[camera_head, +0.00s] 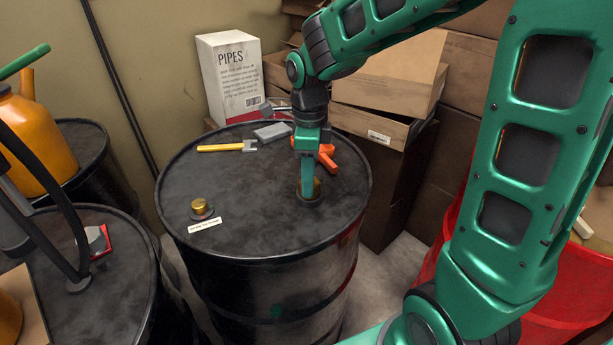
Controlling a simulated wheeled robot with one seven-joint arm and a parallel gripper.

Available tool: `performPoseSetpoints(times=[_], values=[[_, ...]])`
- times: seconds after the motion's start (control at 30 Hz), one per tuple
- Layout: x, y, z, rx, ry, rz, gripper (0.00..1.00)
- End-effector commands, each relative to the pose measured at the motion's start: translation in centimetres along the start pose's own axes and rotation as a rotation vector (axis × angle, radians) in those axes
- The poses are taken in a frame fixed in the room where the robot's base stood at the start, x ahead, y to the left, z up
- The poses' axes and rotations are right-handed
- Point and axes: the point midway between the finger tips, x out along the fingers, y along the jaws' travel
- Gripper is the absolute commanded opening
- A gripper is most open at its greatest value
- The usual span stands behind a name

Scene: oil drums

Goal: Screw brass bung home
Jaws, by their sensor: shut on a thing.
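A black oil drum (250,228) stands in the middle with its lid facing up. My gripper (308,184) points down at the right part of the lid and is shut on a brass bung (317,187), which is mostly hidden behind the fingers. The bung sits at a dark round opening ring (309,201) in the lid; how deep it sits cannot be told. A second brass bung (201,206) stands in a dark ring at the lid's left front, with a small white label (205,225) in front of it.
On the lid, a yellow-handled wrench (226,147), a grey block (272,132) and an orange tool (328,158) lie behind my gripper. A white PIPES box (229,77) and cardboard boxes (392,75) stand behind. Other drums (105,275) stand left. The lid's front middle is clear.

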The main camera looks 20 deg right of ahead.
Motion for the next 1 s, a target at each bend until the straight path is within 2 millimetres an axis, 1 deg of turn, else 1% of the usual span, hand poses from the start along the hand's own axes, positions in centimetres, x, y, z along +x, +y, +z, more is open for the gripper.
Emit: performPoseSetpoints(times=[0.4, 0.5, 0.6, 0.8, 0.83, 0.87, 0.9, 1.0], values=[[-0.07, -0.33, -0.03, 0.434, -0.003, -0.005, 0.11], [-0.08, -0.37, -0.04, 0.507, -0.004, -0.005, 0.11], [-0.08, -0.4, -0.04, 0.539, -0.004, -0.005, 0.11], [-0.11, -0.43, -0.03, 0.541, -0.005, -0.006, 0.11], [-0.11, -0.43, -0.04, 0.541, -0.005, -0.006, 0.42], [-0.11, -0.43, -0.04, 0.54, -0.004, -0.006, 0.49], [-0.1, -0.41, -0.04, 0.54, -0.004, -0.006, 0.59], [-0.07, -0.34, -0.04, 0.538, -0.003, -0.004, 0.59]])
